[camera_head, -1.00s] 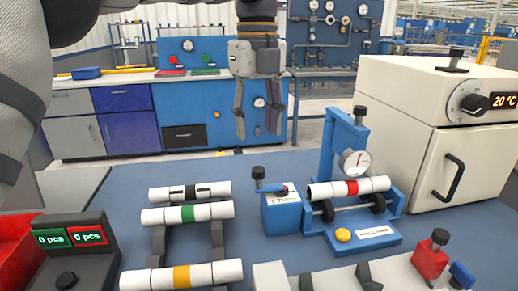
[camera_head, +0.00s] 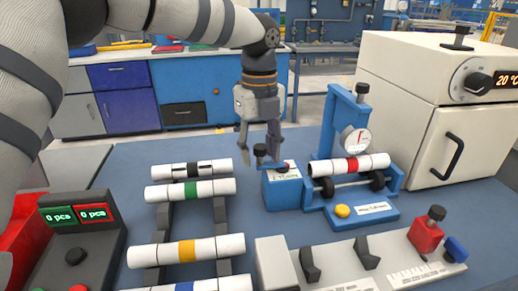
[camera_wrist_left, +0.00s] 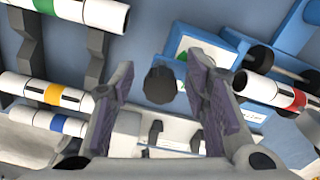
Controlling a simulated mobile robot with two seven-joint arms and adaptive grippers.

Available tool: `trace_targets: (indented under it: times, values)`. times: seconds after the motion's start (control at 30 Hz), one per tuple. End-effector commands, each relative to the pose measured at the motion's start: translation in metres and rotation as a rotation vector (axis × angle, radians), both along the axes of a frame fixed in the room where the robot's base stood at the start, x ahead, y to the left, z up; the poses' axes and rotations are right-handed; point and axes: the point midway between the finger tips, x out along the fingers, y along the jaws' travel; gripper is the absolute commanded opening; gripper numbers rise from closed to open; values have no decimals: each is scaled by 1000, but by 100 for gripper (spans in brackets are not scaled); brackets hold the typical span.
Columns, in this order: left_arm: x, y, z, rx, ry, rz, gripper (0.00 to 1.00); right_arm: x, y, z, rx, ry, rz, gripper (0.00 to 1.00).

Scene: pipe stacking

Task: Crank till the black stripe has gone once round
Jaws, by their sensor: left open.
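The crank (camera_head: 261,153) with its black knob stands on a blue box (camera_head: 283,188) beside the roller stand. My left gripper (camera_head: 259,140) is open, pointing down, just above and behind the crank. In the left wrist view the black knob (camera_wrist_left: 160,85) appears between the two spread fingers, apart from both. The red-banded pipe (camera_wrist_left: 273,91) is at the right there. My right gripper is not in view.
A rack (camera_head: 164,217) at left holds several white pipes with coloured bands. A dial gauge (camera_head: 355,140) rises above the rollers. A white oven (camera_head: 420,115) stands at right. A counter box (camera_head: 80,240) and a pale tray (camera_head: 345,270) are in front.

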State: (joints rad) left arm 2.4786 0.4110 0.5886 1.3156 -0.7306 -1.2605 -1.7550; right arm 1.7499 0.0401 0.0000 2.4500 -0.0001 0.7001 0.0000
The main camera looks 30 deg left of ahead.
Motion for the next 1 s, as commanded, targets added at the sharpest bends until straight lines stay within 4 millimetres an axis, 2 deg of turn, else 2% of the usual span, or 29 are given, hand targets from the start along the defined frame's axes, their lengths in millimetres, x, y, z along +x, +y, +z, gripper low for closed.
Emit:
trace_targets:
  times: [0.1, 0.27, 0.3, 0.67, 1.0]
  values:
    - [0, 0, 0, 0, 0, 0, 40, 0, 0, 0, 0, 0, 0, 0]
    - [0, 0, 0, 0, 0, 0, 4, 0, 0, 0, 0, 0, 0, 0]
    - [0, 0, 0, 0, 0, 0, 0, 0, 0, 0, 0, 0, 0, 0]
    - [-2, -1, 2, 2, -3, 45, 0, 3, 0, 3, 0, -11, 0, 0]
    - [-11, -11, 3, 3, -4, 293, 0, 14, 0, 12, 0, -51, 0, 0]
